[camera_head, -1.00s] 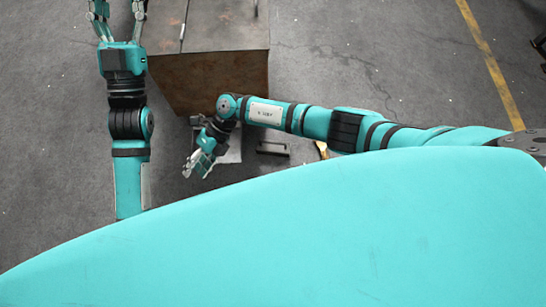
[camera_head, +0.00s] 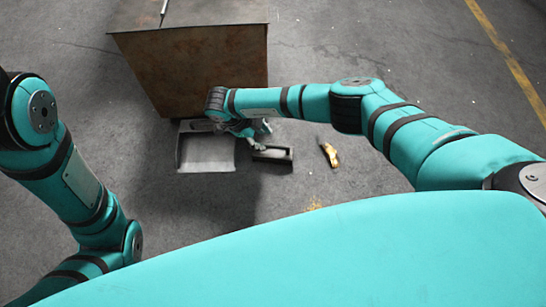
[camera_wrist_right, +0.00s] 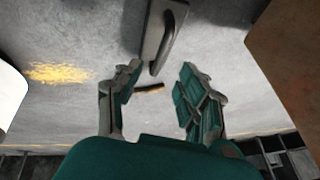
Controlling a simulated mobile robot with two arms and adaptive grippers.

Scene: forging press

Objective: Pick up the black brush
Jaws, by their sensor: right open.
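The black brush (camera_head: 272,153), a dark block-like piece, lies on the floor in front of the rusty metal box. It looks like the dark elongated piece (camera_wrist_right: 164,38) at the top of the right wrist view. My right gripper (camera_head: 262,134) is at the brush's upper left in the head view, partly covering that end; whether they touch is unclear. In the right wrist view my right gripper (camera_wrist_right: 156,88) has its two fingers apart with nothing held, and the piece's near end lies just beyond them. My left arm shows at the left, but its gripper is out of view.
A grey dustpan-like tray (camera_head: 206,152) lies left of the brush. A small yellow-brown piece (camera_head: 329,154) lies to its right. The rusty box (camera_head: 195,75) stands behind. A yellow stain (camera_head: 314,203) marks the floor. Floor to the right is clear.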

